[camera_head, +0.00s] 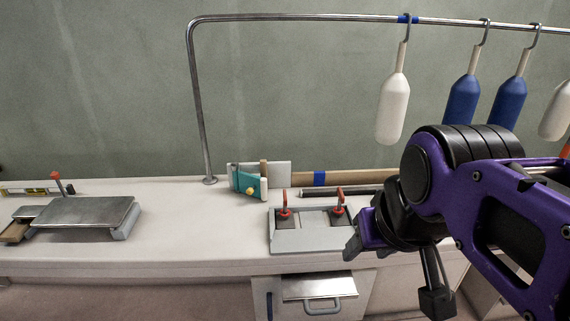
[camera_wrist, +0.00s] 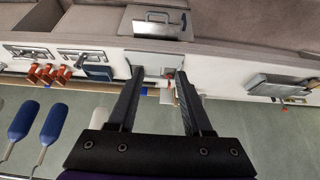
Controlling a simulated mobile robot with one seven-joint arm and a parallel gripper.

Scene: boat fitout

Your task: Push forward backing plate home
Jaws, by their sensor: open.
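No part is clearly identifiable as the forward backing plate. A pale grey plate (camera_head: 290,243) lies on the bench in the head view, with two red-handled toggle clamps (camera_head: 283,206) on it. Behind it, a white plate (camera_head: 277,172) stands next to a teal block with a yellow knob (camera_head: 245,182). In the wrist view, my gripper (camera_wrist: 158,75) is open, with its two black fingers apart and nothing seen held between them. A pale panel lies beyond the fingertips. In the head view my purple arm comes in from the right and hides part of the bench.
A metal-topped stand (camera_head: 85,212) is on the bench at left. A bent rail (camera_head: 300,16) above carries hanging white and blue fenders (camera_head: 394,108). A drawer with a handle (camera_head: 318,304) is below the bench edge. Bench between stand and clamps is clear.

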